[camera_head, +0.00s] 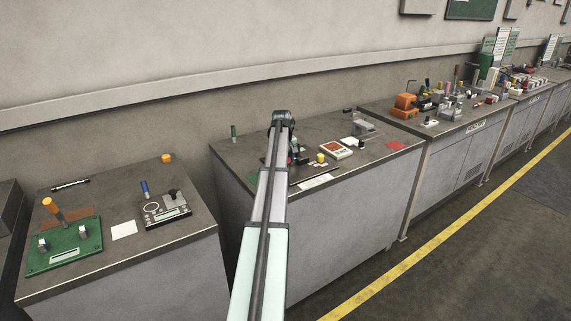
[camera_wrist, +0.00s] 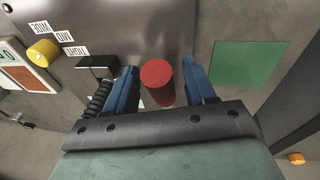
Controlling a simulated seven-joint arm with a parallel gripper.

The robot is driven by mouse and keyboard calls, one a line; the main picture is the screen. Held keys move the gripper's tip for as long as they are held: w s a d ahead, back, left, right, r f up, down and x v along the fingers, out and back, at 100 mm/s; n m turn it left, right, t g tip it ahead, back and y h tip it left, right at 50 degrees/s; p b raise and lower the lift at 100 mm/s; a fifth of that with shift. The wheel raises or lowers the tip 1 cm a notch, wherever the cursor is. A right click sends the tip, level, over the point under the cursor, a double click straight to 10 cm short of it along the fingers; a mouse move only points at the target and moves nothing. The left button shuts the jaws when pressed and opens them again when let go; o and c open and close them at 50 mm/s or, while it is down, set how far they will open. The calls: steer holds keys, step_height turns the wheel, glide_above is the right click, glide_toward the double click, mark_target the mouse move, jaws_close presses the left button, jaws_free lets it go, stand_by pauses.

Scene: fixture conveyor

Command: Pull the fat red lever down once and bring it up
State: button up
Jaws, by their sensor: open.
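The fat red lever (camera_wrist: 157,82) shows in the wrist view as a thick red cylinder with a round end facing the camera. It stands between the two blue fingers of my gripper (camera_wrist: 164,85), which are open with a visible gap on the right side of the lever and a smaller one on the left. In the head view my arm reaches over the middle bench, and my gripper (camera_head: 281,125) is mostly hidden behind the arm. A small part of something red shows beside the arm there; I cannot tell whether it is the lever.
In the wrist view a black bracket and coiled spring (camera_wrist: 97,95) lie left of the fingers, near a yellow knob (camera_wrist: 43,50). A flat green patch (camera_wrist: 248,63) lies to the right.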

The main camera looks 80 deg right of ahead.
steer(key=v, duration=1.2)
steer(key=shift+c, duration=0.4)
steer(key=shift+m+t+y, duration=0.4)
steer(key=shift+m, duration=0.1)
steer(key=r, duration=0.2)
steer(key=w+d+r, duration=0.1)
steer(key=r, duration=0.1)
steer(key=w+d+r, duration=0.1)
steer(key=r, duration=0.1)
steer(key=shift+d+r, duration=0.2)
steer(key=c, duration=0.6)
steer(key=shift+c, duration=0.8)
steer(key=shift+a+f, duration=0.1)
steer(key=shift+f, duration=0.35)
steer(key=shift+c, duration=0.7)
steer(key=f, duration=0.7)
steer(key=d+f, duration=0.1)
steer(key=f, duration=0.3)
steer(key=shift+s+f, duration=0.15)
steer(key=shift+s, duration=0.1)
jaws_close()
steer(key=shift+s+f, duration=0.25)
steer(key=shift+f, duration=0.3)
